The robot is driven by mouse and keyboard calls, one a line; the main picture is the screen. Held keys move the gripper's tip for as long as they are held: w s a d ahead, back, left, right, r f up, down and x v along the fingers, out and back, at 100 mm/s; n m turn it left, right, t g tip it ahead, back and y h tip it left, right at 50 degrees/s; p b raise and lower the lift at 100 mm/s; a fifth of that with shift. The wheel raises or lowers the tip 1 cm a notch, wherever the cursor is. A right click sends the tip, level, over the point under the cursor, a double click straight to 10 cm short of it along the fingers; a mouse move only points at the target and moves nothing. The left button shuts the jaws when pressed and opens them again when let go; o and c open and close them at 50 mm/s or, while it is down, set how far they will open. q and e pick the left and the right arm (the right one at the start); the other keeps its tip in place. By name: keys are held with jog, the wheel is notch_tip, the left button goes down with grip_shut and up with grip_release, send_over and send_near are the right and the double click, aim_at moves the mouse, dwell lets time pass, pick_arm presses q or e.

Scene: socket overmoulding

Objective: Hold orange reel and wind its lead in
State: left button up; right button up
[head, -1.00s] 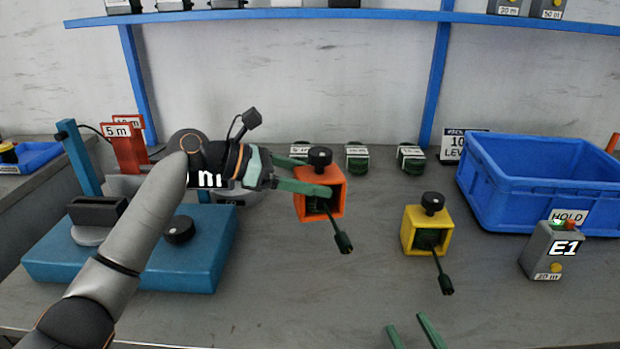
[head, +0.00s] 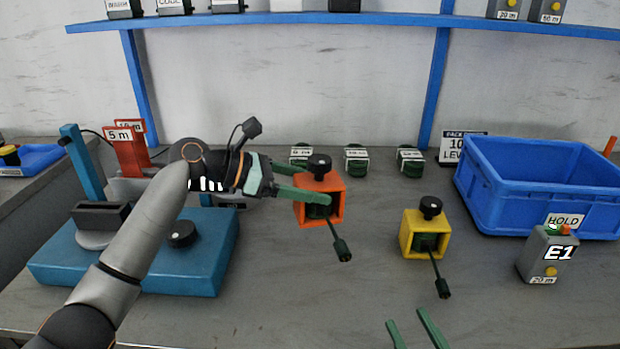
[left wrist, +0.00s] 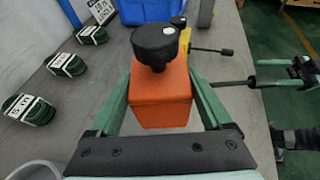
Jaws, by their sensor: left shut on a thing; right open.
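The orange reel (head: 335,183) is a box with a black knob on top, standing on the grey bench in the head view. Its dark green lead (head: 341,243) hangs out of the front and ends in a plug on the bench. My left gripper (head: 318,197) is shut on the reel, one finger on each side. In the left wrist view the orange reel (left wrist: 160,98) sits between the green fingers, its black knob (left wrist: 155,45) uppermost. My right gripper (head: 418,335) is open and empty at the bottom of the head view; its fingers (left wrist: 268,78) also show in the left wrist view.
A yellow reel (head: 412,240) with its own lead stands to the right. A blue crate (head: 480,205) and a grey E1 box (head: 546,255) are further right. A blue fixture (head: 210,250) is at left. Several green coils (head: 356,161) lie behind.

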aim_at(296, 203)
jog(key=shift+r, duration=0.15)
pick_arm(q)
jog(key=shift+f+p, duration=0.7)
jog(key=shift+f, duration=1.6)
pick_arm(e)
jog(key=shift+r, duration=0.7)
pick_arm(q)
jog(key=shift+f, duration=2.2)
pick_arm(e)
jog(key=shift+r, duration=0.15)
pick_arm(q)
jog(key=shift+f+p, duration=0.15)
jog(key=shift+p, duration=0.65)
pick_arm(e)
jog(key=shift+r, duration=0.65)
